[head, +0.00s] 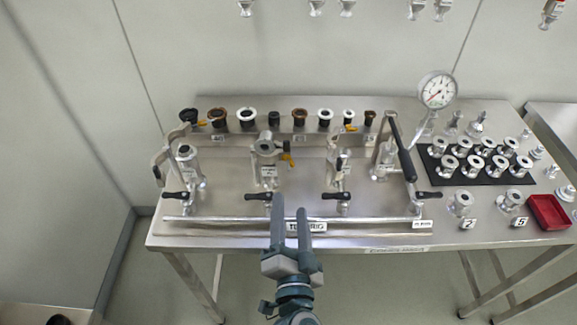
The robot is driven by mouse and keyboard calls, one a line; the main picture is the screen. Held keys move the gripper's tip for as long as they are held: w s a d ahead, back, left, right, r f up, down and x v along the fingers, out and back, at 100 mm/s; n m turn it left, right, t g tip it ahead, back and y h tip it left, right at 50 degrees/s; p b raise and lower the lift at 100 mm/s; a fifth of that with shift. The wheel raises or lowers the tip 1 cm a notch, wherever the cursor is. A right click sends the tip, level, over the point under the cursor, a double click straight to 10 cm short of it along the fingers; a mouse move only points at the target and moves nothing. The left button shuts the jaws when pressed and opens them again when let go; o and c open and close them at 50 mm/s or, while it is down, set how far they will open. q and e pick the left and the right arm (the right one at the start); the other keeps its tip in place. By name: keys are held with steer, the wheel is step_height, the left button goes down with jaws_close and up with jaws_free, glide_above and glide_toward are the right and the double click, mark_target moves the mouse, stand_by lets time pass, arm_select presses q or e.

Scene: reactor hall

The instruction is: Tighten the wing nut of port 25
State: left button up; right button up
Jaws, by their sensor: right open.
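The test rig (235,211) on the steel table carries several upright ports: one at the left (187,165), one near the middle (267,170), one right of the middle (337,165) and one at the right (381,163). The middle port has a clamp around its top, with an orange tag (286,156) at its right side. The port labels are too small to read, so I cannot tell which is port 25, and its wing nut is not clear. My right gripper (291,204) is open and empty at the rig's front edge, below the middle port. My left gripper is not in view.
Black-handled valves (342,196) line the rig's front. A long black-gripped lever (405,160) and a pressure gauge (437,91) rise at the right. A rack of fittings (247,116) stands behind. A black mat (433,172) with metal parts and a red tray (548,212) lie right.

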steer(key=w+p, duration=0.1)
steer(key=w, duration=0.5)
steer(key=w+p, duration=0.1)
steer(key=w, duration=0.5)
steer(key=shift+w+a, duration=0.2)
steer(key=shift+w, duration=0.05)
steer(key=c, duration=1.1)
